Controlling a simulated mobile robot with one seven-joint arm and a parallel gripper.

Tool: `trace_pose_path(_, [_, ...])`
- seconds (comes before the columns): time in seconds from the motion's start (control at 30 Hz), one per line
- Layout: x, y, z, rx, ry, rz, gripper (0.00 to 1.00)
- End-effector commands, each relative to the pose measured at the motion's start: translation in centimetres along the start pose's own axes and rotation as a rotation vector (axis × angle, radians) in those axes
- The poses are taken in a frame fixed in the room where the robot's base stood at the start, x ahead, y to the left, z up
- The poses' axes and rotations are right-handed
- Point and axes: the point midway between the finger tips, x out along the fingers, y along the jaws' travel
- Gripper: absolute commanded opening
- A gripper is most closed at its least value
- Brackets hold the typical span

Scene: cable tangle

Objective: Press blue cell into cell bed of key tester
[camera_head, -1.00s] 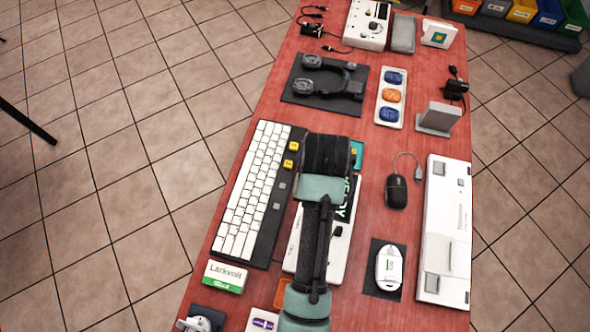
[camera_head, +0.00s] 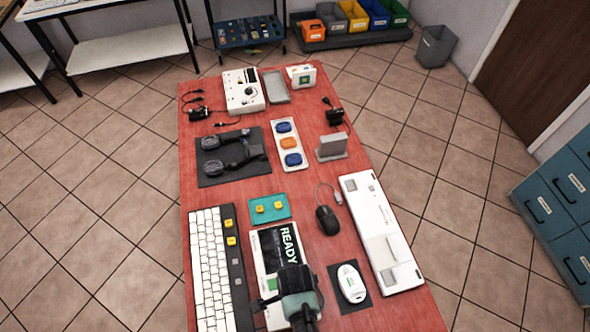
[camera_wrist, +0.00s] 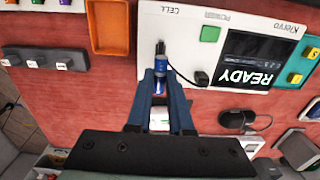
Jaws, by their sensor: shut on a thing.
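The key tester (camera_wrist: 208,65) is a white unit with a dark screen (camera_wrist: 252,58) reading READY, a green power button (camera_wrist: 210,34) and a CELL label. It also shows in the head view (camera_head: 262,262), partly covered by my arm. The blue cell (camera_wrist: 161,63) shows upright in the wrist view, with a dark end toward the CELL label. My gripper (camera_wrist: 160,77) is shut on it, a finger on each side, over the tester's CELL end. The cell bed is hidden, and I cannot tell whether the cell is seated. In the head view my gripper (camera_head: 297,284) covers this area.
An orange tray (camera_wrist: 108,50) lies beside the tester. A teal pad with yellow keys (camera_head: 269,208) adjoins it. A white keyboard (camera_head: 208,270) is on the left; a black mouse (camera_head: 327,220) and a white device on a dark mat (camera_head: 351,283) are on the right.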

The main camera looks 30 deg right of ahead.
Motion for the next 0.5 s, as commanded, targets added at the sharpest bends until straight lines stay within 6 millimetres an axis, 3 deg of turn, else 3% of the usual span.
trace_pose_path(0.5, [3.8, 0.0, 0.0, 0.004, 0.000, -0.001, 0.00])
